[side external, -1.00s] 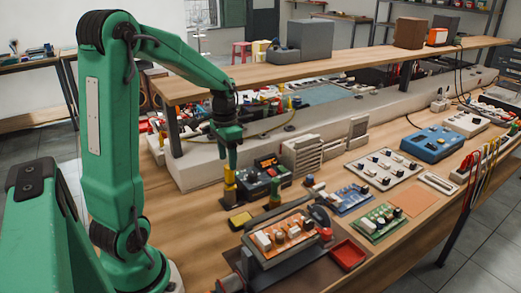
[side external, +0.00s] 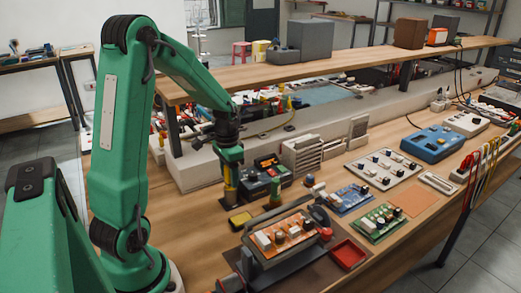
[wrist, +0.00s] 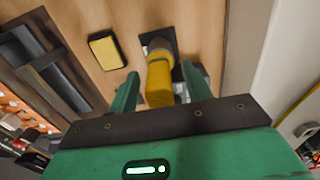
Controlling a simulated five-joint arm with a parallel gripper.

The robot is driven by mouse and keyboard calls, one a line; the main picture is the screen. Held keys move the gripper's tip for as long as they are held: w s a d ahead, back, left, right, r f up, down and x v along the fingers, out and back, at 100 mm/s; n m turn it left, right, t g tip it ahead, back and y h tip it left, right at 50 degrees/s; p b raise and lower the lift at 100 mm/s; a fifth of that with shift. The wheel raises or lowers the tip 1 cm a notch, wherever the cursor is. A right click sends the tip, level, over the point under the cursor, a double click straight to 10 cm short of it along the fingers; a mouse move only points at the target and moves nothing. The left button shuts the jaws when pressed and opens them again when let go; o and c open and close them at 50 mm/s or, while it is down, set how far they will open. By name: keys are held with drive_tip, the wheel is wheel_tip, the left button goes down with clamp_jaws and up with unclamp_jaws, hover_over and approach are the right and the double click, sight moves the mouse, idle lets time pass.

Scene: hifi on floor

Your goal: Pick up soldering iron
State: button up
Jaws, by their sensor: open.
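The soldering iron (wrist: 159,82) appears as an upright yellow handle standing on a small dark base (side external: 229,203). In the side view its yellow part (side external: 230,187) shows below my gripper. My gripper (side external: 230,165) points down from above, with its green fingers open. In the wrist view the two fingers lie on either side of the yellow handle, with gaps showing between fingers and handle. The top of the handle is between or just past the fingertips; exact depth is hard to tell. The iron's tip is hidden.
A yellow sponge pad (side external: 240,219) lies close by, toward the front. A black station with a display (side external: 262,181) stands just right of the iron. An orange circuit board (side external: 281,234) in a holder is nearer the front. The shelf (side external: 330,72) runs behind my arm.

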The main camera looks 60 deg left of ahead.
idle(0.4)
drive_tip(key=c, duration=1)
drive_tip(key=shift+o, duration=0.2)
drive_tip(key=shift+r, duration=0.1)
drive_tip(key=shift+r, duration=0.6)
drive_tip(key=r, duration=0.3)
drive_tip(key=shift+d+r, duration=0.1)
drive_tip(key=shift+d, duration=0.3)
drive_tip(key=d+r, duration=0.6)
drive_tip(key=d, duration=0.5)
drive_tip(key=shift+r, duration=0.2)
